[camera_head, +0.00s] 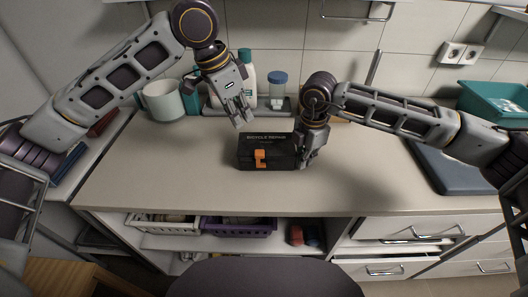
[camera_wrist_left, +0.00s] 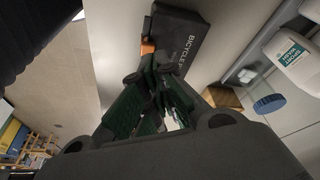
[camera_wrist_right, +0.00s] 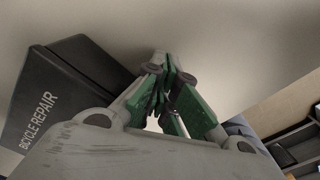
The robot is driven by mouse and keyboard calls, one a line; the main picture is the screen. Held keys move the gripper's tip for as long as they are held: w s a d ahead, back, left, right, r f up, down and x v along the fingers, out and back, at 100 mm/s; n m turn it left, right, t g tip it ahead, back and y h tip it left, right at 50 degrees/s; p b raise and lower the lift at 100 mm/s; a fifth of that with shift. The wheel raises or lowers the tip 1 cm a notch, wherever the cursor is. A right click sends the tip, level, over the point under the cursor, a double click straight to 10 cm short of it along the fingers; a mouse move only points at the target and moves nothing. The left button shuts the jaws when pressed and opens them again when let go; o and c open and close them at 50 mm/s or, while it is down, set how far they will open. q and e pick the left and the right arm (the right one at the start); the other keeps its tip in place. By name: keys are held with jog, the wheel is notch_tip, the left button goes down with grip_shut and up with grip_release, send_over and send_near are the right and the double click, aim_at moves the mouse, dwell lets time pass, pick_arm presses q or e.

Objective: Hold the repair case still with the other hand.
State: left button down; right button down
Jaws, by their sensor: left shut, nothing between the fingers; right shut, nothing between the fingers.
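The repair case (camera_head: 250,157) is a closed black box with "BICYCLE REPAIR" lettering and an orange latch (camera_head: 261,158) on its front. It lies on the countertop near the middle. My right gripper (camera_head: 304,162) is shut and empty at the case's right side, close beside it; contact cannot be told. In the right wrist view the case (camera_wrist_right: 50,95) is left of the fingers. My left gripper (camera_head: 240,120) is shut and empty above the counter, behind and left of the case. The left wrist view shows the case (camera_wrist_left: 180,50) beyond the fingers.
Behind stand a white mug (camera_head: 162,101), white bottles and a blue-lidded jar (camera_head: 278,91) on a tray. A dark board (camera_head: 450,168) lies at the right, a teal bin (camera_head: 494,101) behind it. The counter left of the case is clear.

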pick_arm(q)
jog(key=shift+f, duration=0.1)
send_over(248, 154)
jog(key=a, duration=0.1)
jog(key=shift+s+f, duration=0.15)
jog(key=shift+f, duration=1.55)
jog(key=shift+s+f, duration=0.1)
jog(key=shift+f, duration=1.6)
jog(key=shift+f, duration=1.7)
jog(key=shift+r, duration=0.15)
